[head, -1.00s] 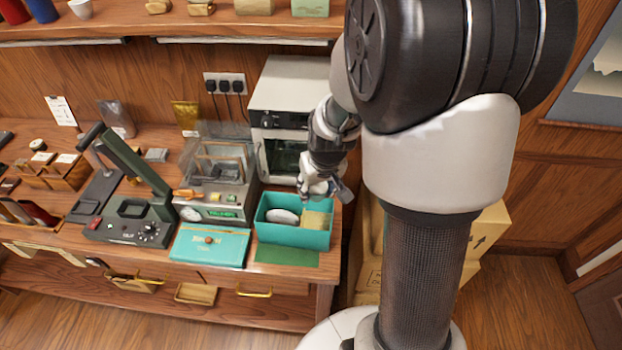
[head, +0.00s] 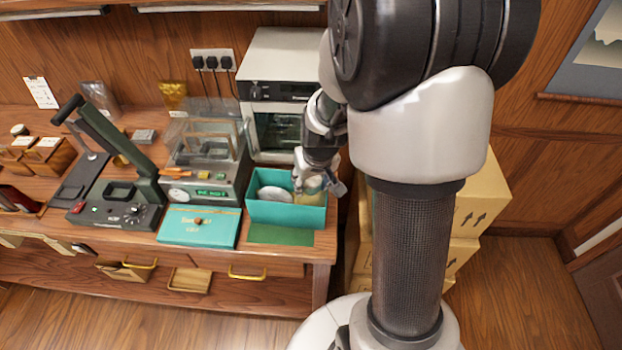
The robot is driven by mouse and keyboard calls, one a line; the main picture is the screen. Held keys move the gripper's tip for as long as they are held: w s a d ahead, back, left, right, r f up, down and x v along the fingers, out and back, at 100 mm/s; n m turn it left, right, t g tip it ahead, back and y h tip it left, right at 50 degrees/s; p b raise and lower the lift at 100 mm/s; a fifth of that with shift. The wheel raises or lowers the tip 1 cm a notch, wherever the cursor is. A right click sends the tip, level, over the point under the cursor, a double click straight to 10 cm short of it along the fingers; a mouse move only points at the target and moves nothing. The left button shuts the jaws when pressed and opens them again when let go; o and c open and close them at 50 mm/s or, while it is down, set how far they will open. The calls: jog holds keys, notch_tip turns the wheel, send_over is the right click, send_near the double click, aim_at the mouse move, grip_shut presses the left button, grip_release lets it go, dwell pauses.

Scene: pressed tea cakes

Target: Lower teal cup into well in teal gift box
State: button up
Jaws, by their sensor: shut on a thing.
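The open teal gift box (head: 285,217) stands near the right end of the bench. A pale round object (head: 272,194) lies in its left part. A tan insert fills its right part, mostly behind my gripper. My gripper (head: 318,190) points down over the right part of the box, at about rim height in the picture. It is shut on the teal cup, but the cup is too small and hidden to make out. I cannot tell whether the cup touches the well.
A closed teal box or lid (head: 198,229) lies left of the gift box, and a green mat (head: 280,236) lies in front. A sealing machine (head: 207,165) and a white oven (head: 280,100) stand behind. Cardboard cartons (head: 480,205) are stacked at the right.

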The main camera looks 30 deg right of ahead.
jog(key=shift+f+b, duration=2.1)
jog(key=shift+f, duration=0.5)
jog(key=o, duration=1.2)
jog(key=shift+c, duration=0.2)
jog(key=shift+c, duration=0.2)
jog(key=o, duration=0.3)
jog(key=shift+o, duration=0.2)
jog(key=shift+r, duration=0.2)
jog(key=shift+r+p, duration=3.9)
jog(key=shift+r, duration=0.95)
